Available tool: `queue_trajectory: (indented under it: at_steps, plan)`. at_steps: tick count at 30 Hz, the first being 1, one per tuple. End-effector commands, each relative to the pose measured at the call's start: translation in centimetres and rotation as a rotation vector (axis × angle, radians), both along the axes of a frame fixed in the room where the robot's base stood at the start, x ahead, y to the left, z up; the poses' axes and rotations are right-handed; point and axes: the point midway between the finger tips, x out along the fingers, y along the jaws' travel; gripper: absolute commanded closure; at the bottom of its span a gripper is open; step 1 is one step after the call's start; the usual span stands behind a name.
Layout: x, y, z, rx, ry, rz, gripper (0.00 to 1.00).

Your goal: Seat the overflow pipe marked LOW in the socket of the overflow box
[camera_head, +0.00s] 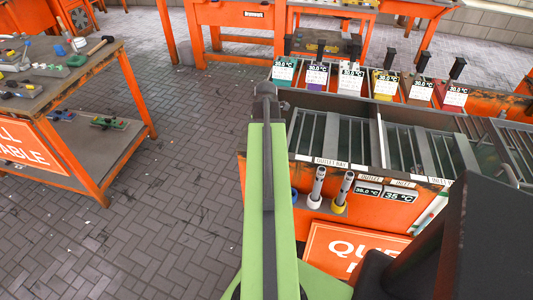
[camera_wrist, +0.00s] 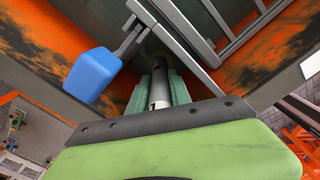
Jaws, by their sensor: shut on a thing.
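In the wrist view my gripper (camera_wrist: 162,76) is shut on a pipe (camera_wrist: 159,91). The pipe is grey at its far end and white with a black mark nearer the palm; its label cannot be read. Its far end points into a dark, shadowed corner between orange walls and grey bars, and I cannot tell if it touches a socket. In the head view my green arm reaches toward the tank bench and hides my gripper and the held pipe. Two other pipes stand upright there, in a white holder (camera_head: 314,202) and a yellow holder (camera_head: 338,207). The overflow box cannot be made out clearly.
A blue block on a grey lever (camera_wrist: 92,75) is close left of my fingers. Grey bars (camera_wrist: 238,42) cross above right. In the head view, a blue holder (camera_head: 294,196) is partly behind my arm. A tool table (camera_head: 60,75) is left, with clear floor between.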

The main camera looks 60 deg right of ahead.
Motion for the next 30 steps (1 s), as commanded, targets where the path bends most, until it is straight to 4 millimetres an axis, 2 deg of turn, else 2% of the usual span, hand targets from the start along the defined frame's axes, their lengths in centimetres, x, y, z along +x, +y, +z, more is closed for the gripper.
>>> queue_trajectory:
  at_steps: [1,2,9,14,15,19,30]
  plan:
    - [-0.01,-0.01,-1.85,0.0,0.0,0.0,1.0]
    - [-0.01,-0.02,-2.16,0.0,0.0,0.0,1.0]
    - [-0.04,-0.03,-1.79,0.0,0.0,-0.001,1.0]
    - [-0.05,-0.04,-2.32,0.0,0.0,-0.001,1.0]
    - [-0.05,-0.04,-2.12,0.0,0.0,-0.001,0.7]
    - [-0.06,-0.04,-2.1,0.0,0.0,-0.001,0.53]
    - [-0.09,-0.07,-1.74,0.0,0.0,-0.002,0.53]
